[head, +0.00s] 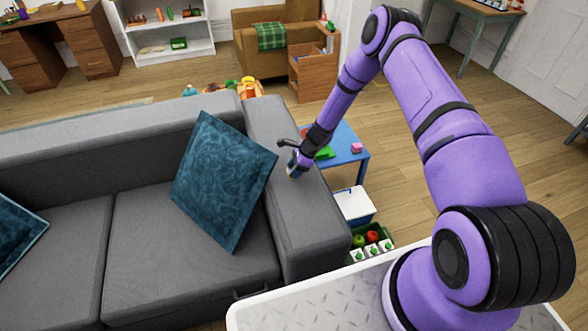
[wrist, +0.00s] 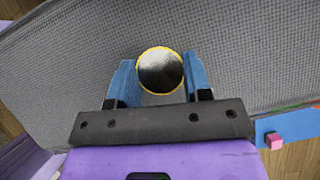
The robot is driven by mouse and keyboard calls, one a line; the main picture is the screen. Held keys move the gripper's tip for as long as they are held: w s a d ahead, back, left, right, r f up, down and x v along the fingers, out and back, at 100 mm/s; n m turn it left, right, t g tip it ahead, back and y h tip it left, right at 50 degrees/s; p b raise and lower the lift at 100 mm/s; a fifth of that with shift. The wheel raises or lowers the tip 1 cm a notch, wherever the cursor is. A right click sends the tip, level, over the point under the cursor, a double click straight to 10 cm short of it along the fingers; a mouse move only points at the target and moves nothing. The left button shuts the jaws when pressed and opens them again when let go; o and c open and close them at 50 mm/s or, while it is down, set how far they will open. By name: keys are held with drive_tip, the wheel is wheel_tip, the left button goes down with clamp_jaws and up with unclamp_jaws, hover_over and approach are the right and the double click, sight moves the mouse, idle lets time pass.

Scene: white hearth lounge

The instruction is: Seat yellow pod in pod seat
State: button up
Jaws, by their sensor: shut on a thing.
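My gripper (head: 297,163) is low over the near armrest of the grey sofa, pointing down. In the wrist view its two blue fingers stand on either side of a round pod (wrist: 160,70) with a dark, shiny top and a thin yellow rim, and are shut on it. Grey sofa fabric lies behind the pod; I cannot tell whether the pod touches it. In the head view the pod is small and mostly hidden by the gripper. I cannot make out a pod seat in either view.
The sofa armrest (head: 296,215) runs beneath my gripper, with a teal cushion (head: 222,180) to the left. A low blue table (head: 345,137) beyond the armrest holds a pink block (head: 356,147) and a green item (head: 325,152). A white box (head: 354,204) and a green crate (head: 386,244) stand on the floor.

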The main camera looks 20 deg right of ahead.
drive_tip(key=o, duration=1)
drive_tip(key=shift+c, duration=0.2)
drive_tip(key=v, duration=1.2)
drive_tip(key=shift+r, duration=0.2)
